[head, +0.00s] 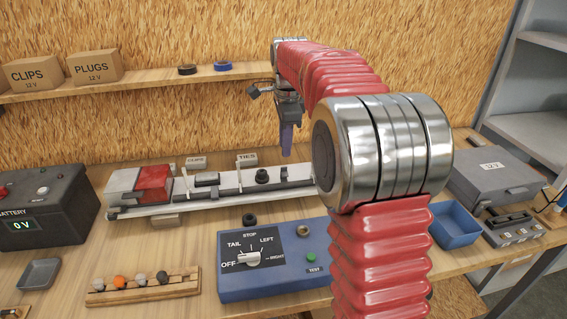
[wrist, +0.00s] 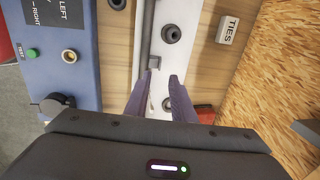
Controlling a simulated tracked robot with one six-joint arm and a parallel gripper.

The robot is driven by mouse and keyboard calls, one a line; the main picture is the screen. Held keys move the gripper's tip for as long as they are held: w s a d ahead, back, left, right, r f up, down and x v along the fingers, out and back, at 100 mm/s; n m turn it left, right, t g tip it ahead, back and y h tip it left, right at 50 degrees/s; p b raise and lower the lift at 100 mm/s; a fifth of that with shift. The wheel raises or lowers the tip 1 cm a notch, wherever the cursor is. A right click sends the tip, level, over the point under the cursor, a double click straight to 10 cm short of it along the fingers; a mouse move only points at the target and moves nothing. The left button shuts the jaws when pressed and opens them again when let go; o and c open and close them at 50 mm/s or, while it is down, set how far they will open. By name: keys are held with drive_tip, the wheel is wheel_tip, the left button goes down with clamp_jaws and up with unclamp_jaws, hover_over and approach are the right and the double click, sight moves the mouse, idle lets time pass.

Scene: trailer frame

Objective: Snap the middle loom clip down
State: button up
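The pale trailer rail (head: 220,190) runs across the bench with several small fittings along it. A small grey upright piece, apparently a loom clip (head: 284,174), stands right of the black grommet (head: 262,176); it also shows in the wrist view (wrist: 153,62). A thin upright piece (head: 239,181) stands farther left. I cannot tell which one is the middle clip, as my arm hides the rail's right end. My gripper (head: 286,153) points down above the rail near the right-hand piece. Its purple fingers (wrist: 160,77) are apart, with nothing seen held between them.
The blue switch box (head: 275,262) stands in front of the rail. A red lamp (head: 155,184) is on the rail's left end, and a battery (head: 45,207) stands at far left. The TIES label (head: 246,159) is behind the rail. A blue bin (head: 455,228) stands right.

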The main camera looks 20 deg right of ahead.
sight(284, 168)
drive_tip(key=f, duration=0.2)
drive_tip(key=w+f, duration=0.1)
drive_tip(key=f, duration=0.5)
drive_tip(key=shift+w+d, duration=0.15)
drive_tip(key=shift+w, duration=0.05)
drive_tip(key=shift+r, duration=0.1)
clamp_jaws()
